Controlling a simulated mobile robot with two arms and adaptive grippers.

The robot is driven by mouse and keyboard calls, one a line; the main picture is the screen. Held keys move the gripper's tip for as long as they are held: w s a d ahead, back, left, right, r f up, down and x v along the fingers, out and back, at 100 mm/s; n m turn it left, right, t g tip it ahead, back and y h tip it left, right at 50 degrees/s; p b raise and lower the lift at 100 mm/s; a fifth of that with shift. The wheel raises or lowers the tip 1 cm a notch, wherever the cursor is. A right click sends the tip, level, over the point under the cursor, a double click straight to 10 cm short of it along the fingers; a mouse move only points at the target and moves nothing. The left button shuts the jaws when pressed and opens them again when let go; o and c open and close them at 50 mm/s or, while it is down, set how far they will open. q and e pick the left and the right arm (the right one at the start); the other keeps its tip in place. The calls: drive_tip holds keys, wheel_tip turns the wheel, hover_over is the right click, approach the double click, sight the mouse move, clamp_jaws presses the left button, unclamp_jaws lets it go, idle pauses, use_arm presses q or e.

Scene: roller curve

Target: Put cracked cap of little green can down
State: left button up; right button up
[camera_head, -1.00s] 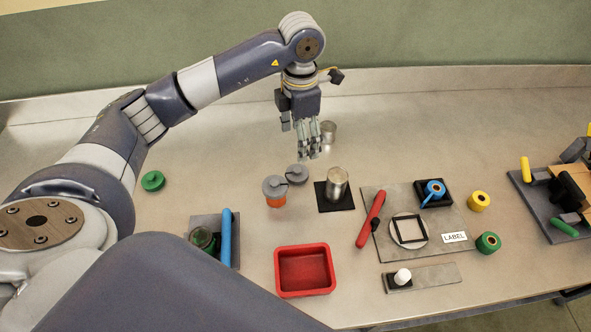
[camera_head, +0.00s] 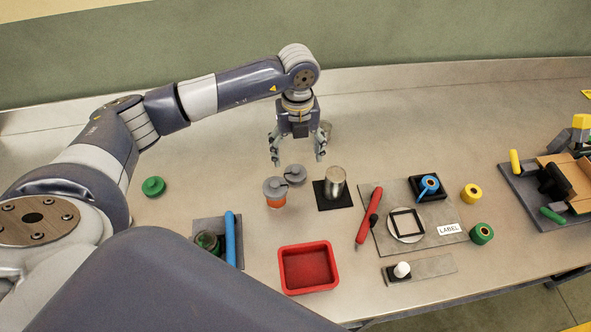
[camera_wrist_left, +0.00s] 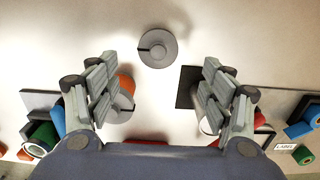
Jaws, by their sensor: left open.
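A grey cap with a dark slit (camera_head: 295,174) lies on the table, just behind an orange jar (camera_head: 277,202) that carries a similar slit grey cap (camera_head: 275,186). In the left wrist view the loose slit cap (camera_wrist_left: 157,47) lies flat, apart from my fingers. My left gripper (camera_head: 298,160) is open and empty above the table near this cap, its fingers spread wide. My right gripper is not in view.
A metal can (camera_head: 335,182) stands on a black pad right of the loose cap; another metal can is partly hidden behind my gripper. A red tray (camera_head: 309,289) is in front. A green lid (camera_head: 153,187) lies left. The table between lid and jar is clear.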

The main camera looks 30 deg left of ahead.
sight(296, 170)
use_arm(q)
drive_tip(key=shift+f, duration=0.75)
drive_tip(key=shift+f+p, duration=0.25)
drive_tip(key=shift+p, duration=0.15)
drive_tip(key=f, duration=0.1)
drive_tip(key=f+p, duration=0.2)
drive_tip(key=shift+a+f, duration=0.25)
drive_tip(key=shift+f, duration=0.05)
drive_tip(key=shift+w+f, duration=0.1)
drive_tip(key=shift+f, duration=0.5)
drive_tip(key=c, duration=0.9)
